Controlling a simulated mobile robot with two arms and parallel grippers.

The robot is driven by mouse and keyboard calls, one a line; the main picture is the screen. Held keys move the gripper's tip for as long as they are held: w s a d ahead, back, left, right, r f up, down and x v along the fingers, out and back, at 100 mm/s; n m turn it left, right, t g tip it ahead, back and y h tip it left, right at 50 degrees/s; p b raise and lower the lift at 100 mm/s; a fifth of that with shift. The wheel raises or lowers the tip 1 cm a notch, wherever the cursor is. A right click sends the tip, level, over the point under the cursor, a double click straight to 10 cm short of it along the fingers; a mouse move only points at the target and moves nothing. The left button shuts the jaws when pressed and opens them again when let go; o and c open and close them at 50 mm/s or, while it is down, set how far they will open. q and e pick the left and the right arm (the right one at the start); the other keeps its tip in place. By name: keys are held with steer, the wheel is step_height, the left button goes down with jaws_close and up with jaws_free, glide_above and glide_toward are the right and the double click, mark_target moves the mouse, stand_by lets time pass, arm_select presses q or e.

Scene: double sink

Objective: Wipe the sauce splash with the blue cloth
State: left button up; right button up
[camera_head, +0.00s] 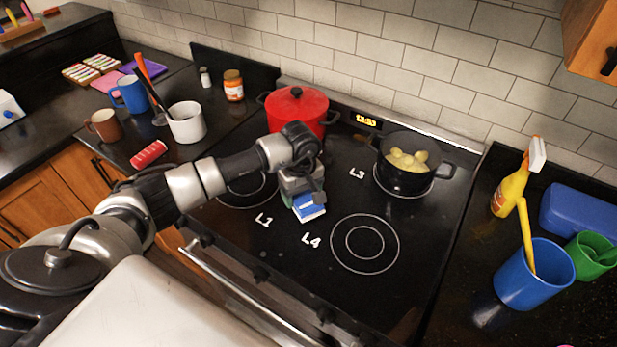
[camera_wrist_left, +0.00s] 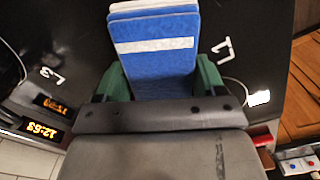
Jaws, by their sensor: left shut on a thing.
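The blue cloth (camera_head: 309,208) is a folded pad with a white stripe. My left gripper (camera_head: 302,192) is shut on it, low over the black cooktop (camera_head: 300,262) between the L1 and L4 marks. I cannot tell whether the cloth touches the glass. In the left wrist view the cloth (camera_wrist_left: 155,45) sits between the green fingers of the left gripper (camera_wrist_left: 160,82) and sticks out past them. I make out no sauce splash in either view; the cloth, gripper and arm hide part of the cooktop. My right gripper is not in view.
A red lidded pot (camera_head: 297,108) stands close behind the gripper. A black pot (camera_head: 408,166) with yellow contents stands at the back right. A blue cup (camera_head: 533,276) and spray bottle (camera_head: 511,190) stand right. The front right cooktop is clear.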

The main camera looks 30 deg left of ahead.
arm_select(q)
steer(key=shift+r+p, duration=0.4)
steer(key=shift+r, duration=0.8)
